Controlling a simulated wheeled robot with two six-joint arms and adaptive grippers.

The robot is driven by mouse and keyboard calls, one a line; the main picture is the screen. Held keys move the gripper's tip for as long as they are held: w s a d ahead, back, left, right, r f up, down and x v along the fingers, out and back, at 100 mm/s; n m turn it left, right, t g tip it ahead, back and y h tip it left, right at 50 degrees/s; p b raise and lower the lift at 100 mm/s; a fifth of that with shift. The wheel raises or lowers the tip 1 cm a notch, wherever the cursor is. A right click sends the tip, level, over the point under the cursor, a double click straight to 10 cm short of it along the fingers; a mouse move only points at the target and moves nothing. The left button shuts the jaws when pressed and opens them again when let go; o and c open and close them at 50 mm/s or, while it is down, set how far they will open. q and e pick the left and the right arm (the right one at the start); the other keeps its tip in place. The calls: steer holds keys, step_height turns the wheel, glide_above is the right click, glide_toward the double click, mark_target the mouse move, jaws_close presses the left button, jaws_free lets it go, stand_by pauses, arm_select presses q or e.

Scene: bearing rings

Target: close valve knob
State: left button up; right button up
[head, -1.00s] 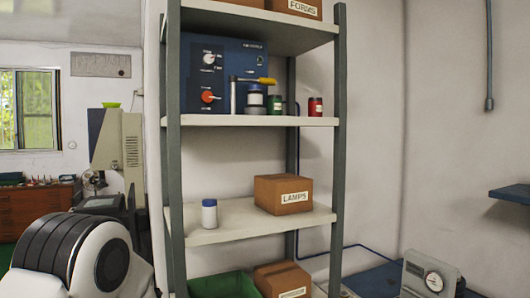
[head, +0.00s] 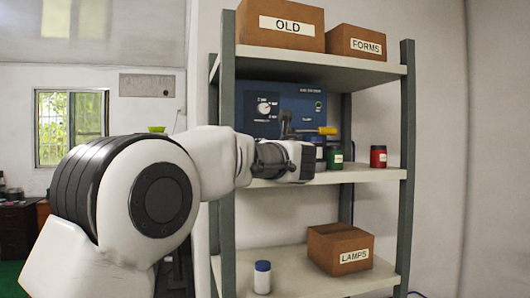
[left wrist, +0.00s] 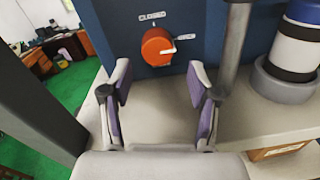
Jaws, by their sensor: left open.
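An orange-red knob (left wrist: 157,47) with a white pointer toward the right sits on the blue panel (left wrist: 187,13) in the left wrist view. In the head view my left arm reaches across to the middle shelf and hides the orange knob. My right gripper is out of view.
A grey post (left wrist: 237,42) stands just right of my fingers; a yellow handle (head: 327,131) shows in the head view. A blue, white and black jar (left wrist: 295,45) stands right of it. Green (head: 334,158) and red (head: 378,157) jars stand farther right. A shelf upright (left wrist: 38,85) is left.

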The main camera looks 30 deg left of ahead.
arm_select(q)
step_height(320, 180, up, 2)
steer(key=shift+w+r+p, duration=0.1)
steer(key=shift+r+p, duration=0.05)
steer(key=shift+p, duration=0.65)
steer(key=shift+a, duration=0.15)
steer(key=shift+w+a+f, duration=0.7)
steer(key=shift+w+a, duration=0.15)
steer(key=shift+a, duration=0.2)
steer(key=shift+w, duration=0.1)
steer(key=c, duration=0.4)
steer(key=shift+s+d+r, duration=0.15)
steer(key=shift+s, duration=0.05)
steer(key=c, duration=0.8)
steer(key=shift+o, duration=0.2)
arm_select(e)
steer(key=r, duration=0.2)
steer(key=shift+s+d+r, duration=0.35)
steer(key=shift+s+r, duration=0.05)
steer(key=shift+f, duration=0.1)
